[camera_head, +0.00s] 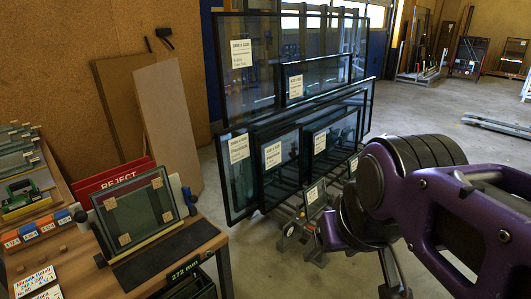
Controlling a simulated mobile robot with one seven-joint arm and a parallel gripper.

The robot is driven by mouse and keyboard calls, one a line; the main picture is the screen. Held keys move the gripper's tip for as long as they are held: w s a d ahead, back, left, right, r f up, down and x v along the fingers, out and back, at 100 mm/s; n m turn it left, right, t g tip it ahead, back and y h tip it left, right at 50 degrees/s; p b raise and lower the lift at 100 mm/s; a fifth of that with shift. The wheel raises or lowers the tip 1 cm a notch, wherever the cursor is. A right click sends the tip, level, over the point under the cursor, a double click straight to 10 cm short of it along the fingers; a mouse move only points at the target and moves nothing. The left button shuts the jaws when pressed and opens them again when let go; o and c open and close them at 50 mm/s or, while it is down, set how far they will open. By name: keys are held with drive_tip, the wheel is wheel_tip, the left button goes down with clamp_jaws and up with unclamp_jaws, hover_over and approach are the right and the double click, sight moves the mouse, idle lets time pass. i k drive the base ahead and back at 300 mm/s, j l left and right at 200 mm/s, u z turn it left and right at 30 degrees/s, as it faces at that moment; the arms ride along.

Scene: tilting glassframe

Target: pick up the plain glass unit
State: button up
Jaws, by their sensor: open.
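A small glass unit (140,214) with several tan corner pads leans upright in a holder on the bench at left. Several larger, dark-edged glass units stand in a rack at the centre, among them a tall one at the back (249,90) and a lower one at the front (238,185). Most carry white labels too small to read. I cannot tell which is the plain one. My purple and grey arm fills the lower right, apart from the bench unit. I cannot make out my gripper's fingers; none show clearly.
A red REJECT sign (116,180) stands behind the bench unit. The bench (160,262) also bears colored blocks (40,229), a green tool (20,193) and label cards. Brown boards (167,122) lean against the wall. Open floor (430,110) lies beyond the rack at right.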

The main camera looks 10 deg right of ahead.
sight(139, 210)
drive_tip(key=z, duration=0.25)
drive_tip(key=u, duration=1.4)
